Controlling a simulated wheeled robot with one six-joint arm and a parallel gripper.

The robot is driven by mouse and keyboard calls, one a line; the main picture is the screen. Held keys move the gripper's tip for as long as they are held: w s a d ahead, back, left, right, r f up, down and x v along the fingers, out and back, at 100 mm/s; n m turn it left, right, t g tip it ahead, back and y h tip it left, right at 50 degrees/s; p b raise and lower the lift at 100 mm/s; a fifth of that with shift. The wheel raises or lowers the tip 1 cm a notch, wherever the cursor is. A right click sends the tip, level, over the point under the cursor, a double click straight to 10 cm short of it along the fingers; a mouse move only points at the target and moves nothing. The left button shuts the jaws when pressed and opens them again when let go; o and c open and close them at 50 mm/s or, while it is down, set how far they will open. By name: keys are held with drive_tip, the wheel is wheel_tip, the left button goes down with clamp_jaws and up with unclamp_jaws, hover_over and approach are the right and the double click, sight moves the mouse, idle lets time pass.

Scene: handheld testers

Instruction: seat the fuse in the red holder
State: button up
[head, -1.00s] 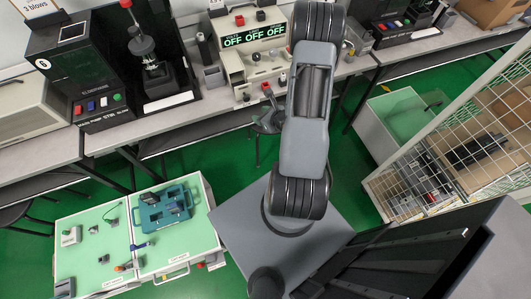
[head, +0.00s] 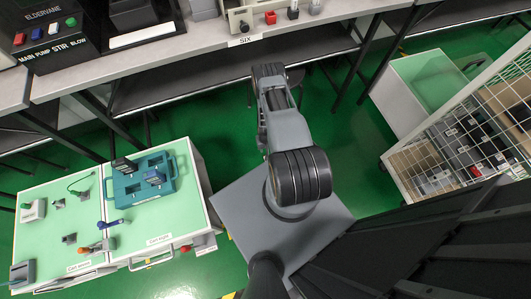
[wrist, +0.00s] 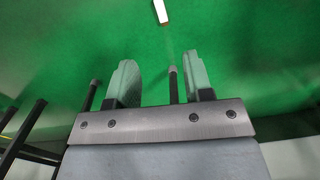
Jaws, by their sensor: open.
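My gripper (wrist: 160,82) shows in the wrist view with its two pale green fingers apart and nothing between them; green floor lies beyond. In the head view my arm reaches away from the base toward the bench, and the gripper itself cannot be made out. I cannot pick out the fuse or the red holder with certainty. A small red block (head: 270,18) stands on the bench at the top. A red piece (head: 474,172) lies among dark parts in the wire-sided crate at right.
A cart (head: 150,216) with a pale green top stands at left, bearing a teal case (head: 128,186), a blue-handled tool (head: 112,222) and small parts. A bench (head: 205,46) runs along the top. A wire-sided crate (head: 398,176) stands at right.

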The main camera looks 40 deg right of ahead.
drive_tip(key=shift+n+t, duration=0.3)
drive_tip(key=shift+n, duration=0.4)
drive_tip(key=f+b, duration=0.2)
drive_tip(key=f, duration=0.1)
drive_tip(key=f+b, duration=0.2)
drive_tip(key=f, duration=0.1)
drive_tip(key=w+f+b, duration=0.1)
drive_tip(key=f+b, duration=0.1)
drive_tip(key=f, duration=0.1)
drive_tip(key=shift+f+b, duration=0.2)
drive_tip(key=shift+b, duration=0.2)
drive_tip(key=shift+f+b, duration=0.8)
drive_tip(key=shift+f, duration=0.1)
wheel_tip(320, 180, down, 5)
drive_tip(key=b, duration=0.7)
drive_tip(key=shift+w, duration=0.15)
drive_tip(key=shift+c, duration=0.2)
clamp_jaws()
